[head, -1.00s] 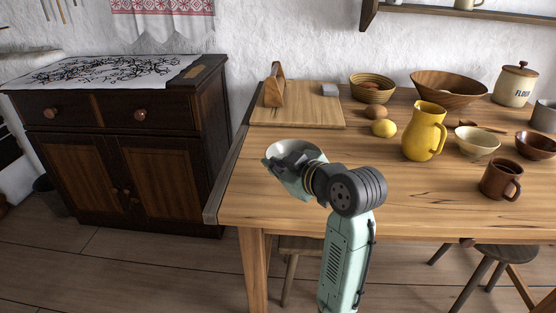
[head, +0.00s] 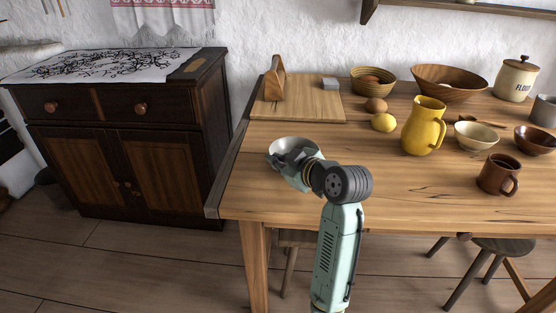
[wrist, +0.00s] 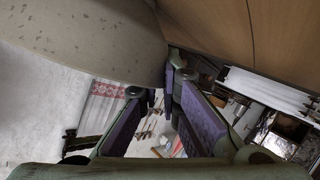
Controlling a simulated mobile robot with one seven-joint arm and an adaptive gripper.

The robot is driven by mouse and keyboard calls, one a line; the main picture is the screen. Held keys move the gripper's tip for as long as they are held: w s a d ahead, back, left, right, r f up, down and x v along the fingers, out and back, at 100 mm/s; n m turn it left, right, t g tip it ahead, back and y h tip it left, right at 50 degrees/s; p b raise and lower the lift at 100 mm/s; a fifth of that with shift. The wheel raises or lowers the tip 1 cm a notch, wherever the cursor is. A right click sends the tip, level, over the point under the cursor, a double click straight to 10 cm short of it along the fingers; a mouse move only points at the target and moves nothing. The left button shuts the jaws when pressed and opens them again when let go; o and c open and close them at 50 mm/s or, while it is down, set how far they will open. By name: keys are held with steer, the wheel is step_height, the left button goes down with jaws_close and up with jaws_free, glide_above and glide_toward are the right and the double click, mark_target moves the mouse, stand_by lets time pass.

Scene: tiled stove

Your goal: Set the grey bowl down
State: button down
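The grey bowl (head: 292,144) is at the end of my arm in the head view, over the left front part of the wooden table (head: 300,200). My gripper (head: 283,161) is at its near side and hides much of the bowl's lower part. In the wrist view the bowl (wrist: 75,40) fills the upper left, and its edge runs in between the fingertips of my gripper (wrist: 163,88). The fingers seem shut on the bowl's wall. Whether the bowl's base touches the table is hidden.
A cutting board (head: 300,103) lies behind the bowl. A lemon (head: 383,123), a brown egg-like item (head: 376,105) and a yellow jug (head: 425,128) stand to the right. A brown mug (head: 497,175) is farther right.

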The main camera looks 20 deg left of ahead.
steer(key=c, duration=1.8)
jaws_free()
steer(key=shift+f, duration=0.1)
